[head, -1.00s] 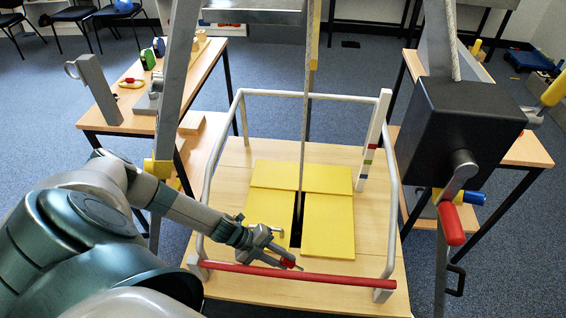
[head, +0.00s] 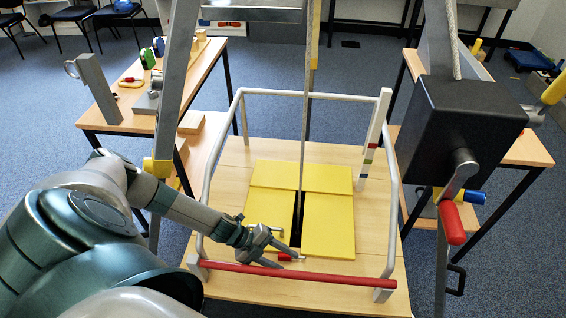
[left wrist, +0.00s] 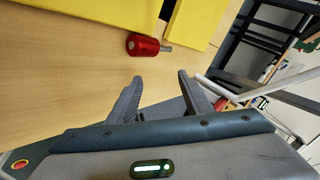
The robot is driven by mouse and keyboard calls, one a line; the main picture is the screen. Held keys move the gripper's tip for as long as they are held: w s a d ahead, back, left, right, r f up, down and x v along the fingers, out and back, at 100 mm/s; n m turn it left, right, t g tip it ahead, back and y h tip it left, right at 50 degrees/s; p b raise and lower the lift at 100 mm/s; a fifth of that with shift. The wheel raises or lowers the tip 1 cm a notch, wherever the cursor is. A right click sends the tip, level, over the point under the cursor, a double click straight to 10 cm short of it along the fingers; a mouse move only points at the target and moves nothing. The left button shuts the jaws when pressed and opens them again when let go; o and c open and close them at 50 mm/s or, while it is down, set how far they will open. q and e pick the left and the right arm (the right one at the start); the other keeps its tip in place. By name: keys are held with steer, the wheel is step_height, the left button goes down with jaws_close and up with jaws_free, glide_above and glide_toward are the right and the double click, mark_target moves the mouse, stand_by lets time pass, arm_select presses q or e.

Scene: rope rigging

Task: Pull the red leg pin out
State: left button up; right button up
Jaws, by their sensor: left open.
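A red pin (head: 287,257) with a short metal shaft is low on the wooden deck, beside the front edge of the yellow panels (head: 330,225). In the left wrist view the red pin (left wrist: 143,46) appears to lie on the wood, its shaft pointing toward a yellow panel. My left gripper (head: 292,261) is open and empty. Its fingers show in the left wrist view (left wrist: 160,78) with the pin beyond their tips, apart from them. In the head view the fingers partly overlap the pin. My right gripper is not in view.
A white rail (head: 310,95) with a red front bar (head: 300,276) surrounds the deck. A grey leg with a yellow collar (head: 158,168) stands left. A black winch box (head: 455,125) with a red crank handle (head: 451,223) and a blue pin (head: 473,197) are right.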

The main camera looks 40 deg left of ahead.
arm_select(q)
steer(key=shift+a+r, duration=0.1)
steer(key=shift+s+a+r, duration=0.15)
steer(key=v, duration=0.6)
steer(key=shift+a+r+b, duration=0.2)
steer(key=shift+r+b, duration=0.1)
steer(key=shift+b, duration=0.1)
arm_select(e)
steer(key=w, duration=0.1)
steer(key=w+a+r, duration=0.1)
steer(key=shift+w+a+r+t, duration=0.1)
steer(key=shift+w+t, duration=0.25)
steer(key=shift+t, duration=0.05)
arm_select(q)
steer(key=shift+s, duration=0.15)
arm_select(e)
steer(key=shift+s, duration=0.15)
